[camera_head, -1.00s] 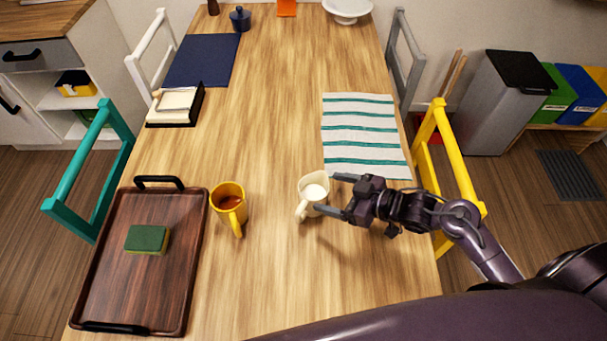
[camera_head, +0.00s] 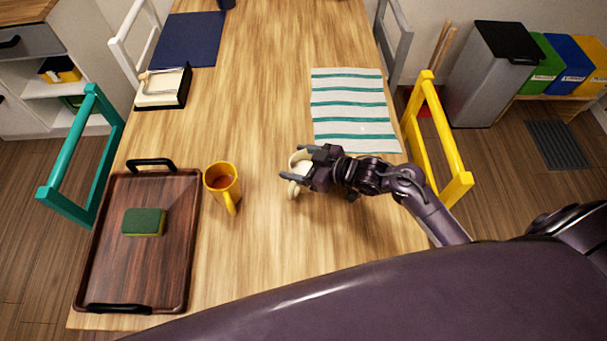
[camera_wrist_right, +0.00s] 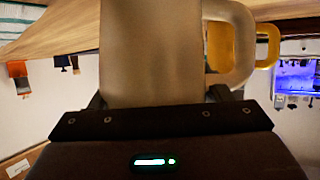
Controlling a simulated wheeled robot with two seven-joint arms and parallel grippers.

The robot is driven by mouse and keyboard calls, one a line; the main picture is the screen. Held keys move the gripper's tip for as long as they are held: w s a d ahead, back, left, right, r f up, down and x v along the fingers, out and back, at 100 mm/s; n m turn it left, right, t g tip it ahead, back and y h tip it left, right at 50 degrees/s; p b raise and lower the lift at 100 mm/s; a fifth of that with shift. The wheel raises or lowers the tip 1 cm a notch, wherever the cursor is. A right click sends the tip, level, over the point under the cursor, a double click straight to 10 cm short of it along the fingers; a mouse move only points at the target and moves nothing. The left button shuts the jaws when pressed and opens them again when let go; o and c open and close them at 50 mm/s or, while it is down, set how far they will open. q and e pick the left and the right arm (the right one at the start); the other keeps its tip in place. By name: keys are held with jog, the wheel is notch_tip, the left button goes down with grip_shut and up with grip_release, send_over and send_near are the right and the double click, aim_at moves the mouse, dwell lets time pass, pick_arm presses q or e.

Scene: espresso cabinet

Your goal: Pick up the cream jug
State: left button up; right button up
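The cream jug (camera_head: 293,190) is a pale, cream-coloured jug with white liquid, upright on the wooden table (camera_head: 265,240). My right gripper (camera_head: 290,163) has one finger on each side of it and appears shut on its body. In the right wrist view the jug's smooth wall (camera_wrist_right: 150,50) fills the space between the fingers, with its handle (camera_wrist_right: 238,45) to the right. The gripper hides much of the jug in the head view. I see no lift off the table. My left gripper is not in view.
A yellow mug (camera_head: 222,184) with a brown drink stands left of the jug. Further left is a dark wooden tray (camera_head: 105,260) with a green sponge (camera_head: 144,222). A striped cloth (camera_head: 350,110) lies behind the jug. A yellow chair (camera_head: 447,140) is at the right edge.

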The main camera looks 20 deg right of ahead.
jog(key=c, duration=0.7)
jog(key=shift+r, duration=0.25)
notch_tip(320, 180, up, 20)
jog(key=shift+f, duration=0.25)
dwell(0.6)
